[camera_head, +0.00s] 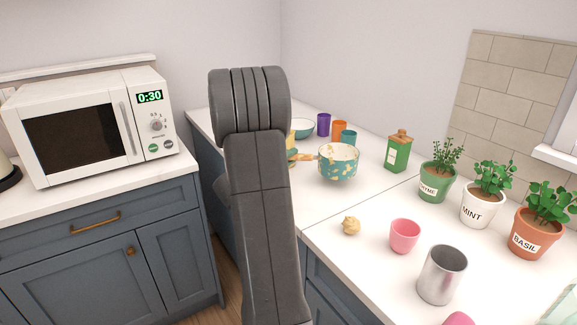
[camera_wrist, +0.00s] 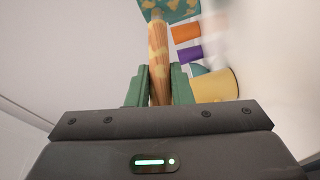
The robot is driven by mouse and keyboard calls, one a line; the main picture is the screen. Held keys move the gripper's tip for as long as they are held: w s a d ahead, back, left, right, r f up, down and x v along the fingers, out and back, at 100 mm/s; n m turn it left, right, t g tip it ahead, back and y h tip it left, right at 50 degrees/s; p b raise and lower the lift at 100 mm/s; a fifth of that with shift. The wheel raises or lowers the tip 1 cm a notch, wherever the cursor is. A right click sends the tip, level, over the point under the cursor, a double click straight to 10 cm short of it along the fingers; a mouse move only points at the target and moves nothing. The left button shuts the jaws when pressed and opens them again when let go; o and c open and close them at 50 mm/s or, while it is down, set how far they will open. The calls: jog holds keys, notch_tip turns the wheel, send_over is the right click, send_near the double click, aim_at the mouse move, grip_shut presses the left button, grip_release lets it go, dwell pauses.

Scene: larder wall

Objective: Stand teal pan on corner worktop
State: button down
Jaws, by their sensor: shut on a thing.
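The teal pan (camera_head: 338,164) has cream blotches and a wooden handle. It is upright over the corner worktop (camera_head: 372,195) in the head view; I cannot tell whether its base touches the surface. In the wrist view my gripper (camera_wrist: 160,70) is shut on the handle, with a green finger on each side. Part of the teal pan (camera_wrist: 180,10) shows beyond the handle at the top edge. In the head view my arm hides the gripper and the handle's near end.
Purple (camera_head: 323,125), orange (camera_head: 339,131) and teal (camera_head: 349,137) cups and a teal bowl (camera_head: 303,128) stand behind the pan. A green canister (camera_head: 398,154) is to its right. Herb pots, a pink cup (camera_head: 404,236) and a metal cup (camera_head: 441,275) stand nearer. A microwave (camera_head: 85,128) is left.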

jog(key=shift+f, duration=2.1)
jog(key=c, duration=1.3)
grip_release()
jog(key=shift+r, duration=0.1)
jog(key=shift+r, duration=0.1)
jog(key=b+v, duration=0.1)
jog(key=v, duration=1.1)
jog(key=shift+b, duration=0.35)
